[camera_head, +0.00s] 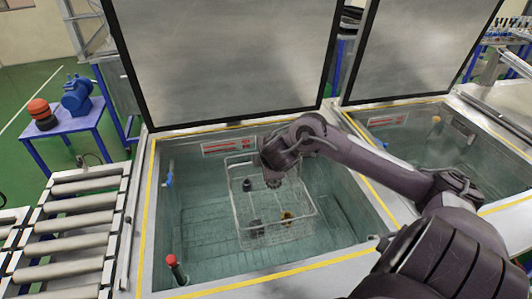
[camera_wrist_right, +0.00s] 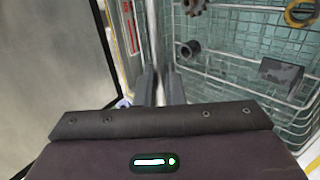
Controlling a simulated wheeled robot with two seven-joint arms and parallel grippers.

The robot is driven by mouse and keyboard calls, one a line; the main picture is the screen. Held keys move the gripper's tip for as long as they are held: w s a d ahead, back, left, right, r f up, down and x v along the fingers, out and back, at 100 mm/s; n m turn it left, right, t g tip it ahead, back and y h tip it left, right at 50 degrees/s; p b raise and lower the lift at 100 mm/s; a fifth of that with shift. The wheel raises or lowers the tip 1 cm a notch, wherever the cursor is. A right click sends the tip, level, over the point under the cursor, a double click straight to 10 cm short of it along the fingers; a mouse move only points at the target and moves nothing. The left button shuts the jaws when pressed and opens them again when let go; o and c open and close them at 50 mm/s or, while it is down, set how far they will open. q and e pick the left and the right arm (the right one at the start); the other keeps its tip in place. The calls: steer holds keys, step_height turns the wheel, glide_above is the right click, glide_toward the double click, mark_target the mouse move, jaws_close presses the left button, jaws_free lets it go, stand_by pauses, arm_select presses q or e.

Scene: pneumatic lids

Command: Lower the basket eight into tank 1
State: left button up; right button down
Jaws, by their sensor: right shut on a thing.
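The wire basket (camera_head: 238,212) hangs or stands inside the near tank (camera_head: 185,225), within its walls. It holds a few dark parts (camera_head: 256,227) and a yellow ring (camera_head: 287,216). My right gripper (camera_head: 272,182) reaches down from the right and is shut at the basket's upper far side. I cannot tell how far the basket's bottom is from the tank floor. My left gripper is out of view.
The near tank's lid (camera_head: 220,60) stands open behind it. A second tank (camera_head: 425,140) with its lid (camera_head: 420,45) raised is to the right. A roller conveyor (camera_head: 75,220) runs along the left. A red-capped post (camera_head: 173,262) stands at the tank's front left corner.

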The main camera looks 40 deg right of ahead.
steer(key=shift+d+f, duration=0.1)
steer(key=shift+f, duration=0.05)
steer(key=shift+w+f+b, duration=0.1)
steer(key=shift+f+b, duration=0.25)
steer(key=shift+f, duration=0.05)
steer(key=b, duration=0.5)
glide_above(267, 210)
steer(key=w+d, duration=0.1)
steer(key=w, duration=0.1)
step_height(267, 210, down, 5)
step_height(267, 210, down, 5)
steer(key=b, duration=0.5)
steer(key=shift+s+f+b, duration=0.1)
steer(key=shift+f+b, duration=4.55)
steer(key=shift+f, duration=0.7)
steer(key=shift+f+b, duration=0.45)
steer(key=shift+f, duration=0.1)
